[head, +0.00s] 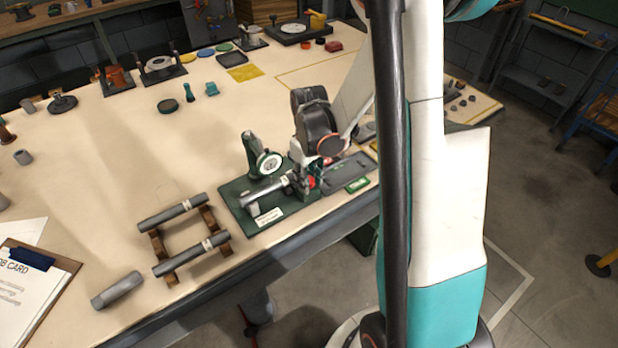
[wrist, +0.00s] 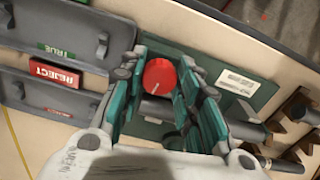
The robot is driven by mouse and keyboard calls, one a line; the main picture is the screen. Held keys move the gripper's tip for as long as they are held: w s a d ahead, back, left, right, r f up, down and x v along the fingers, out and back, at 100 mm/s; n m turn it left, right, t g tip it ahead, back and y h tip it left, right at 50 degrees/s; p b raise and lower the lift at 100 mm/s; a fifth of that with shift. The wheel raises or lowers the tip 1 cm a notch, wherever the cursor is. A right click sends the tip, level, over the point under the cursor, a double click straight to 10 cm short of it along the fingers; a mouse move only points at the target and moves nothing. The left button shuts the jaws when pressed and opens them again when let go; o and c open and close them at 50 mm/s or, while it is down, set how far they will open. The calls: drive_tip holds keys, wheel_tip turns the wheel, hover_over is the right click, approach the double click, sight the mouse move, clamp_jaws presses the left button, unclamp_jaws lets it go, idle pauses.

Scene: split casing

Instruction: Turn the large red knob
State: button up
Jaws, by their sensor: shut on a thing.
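The large red knob (wrist: 160,77) has a round face with a short pale line on it and sits between the two teal fingers of my gripper (wrist: 163,68) in the wrist view. The gripper is shut on the knob. In the head view, only a little red of the knob (head: 312,182) shows under my gripper (head: 309,168), at the right end of the green fixture. The fixture's green base plate (head: 238,213) carries a dial gauge (head: 269,164) and a grey bar (head: 266,189). The fingers partly cover the knob's sides.
Grey trays with a green TRUE label (wrist: 57,52) and a red REJECT label (wrist: 56,74) lie beside the fixture. A wooden rack (head: 160,249) holds grey bars at its left. A loose cylinder (head: 117,290) and a clipboard (head: 30,290) lie further left.

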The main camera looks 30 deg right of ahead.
drive_tip(key=o, duration=1.1)
wheel_tip(320, 180, up, 12)
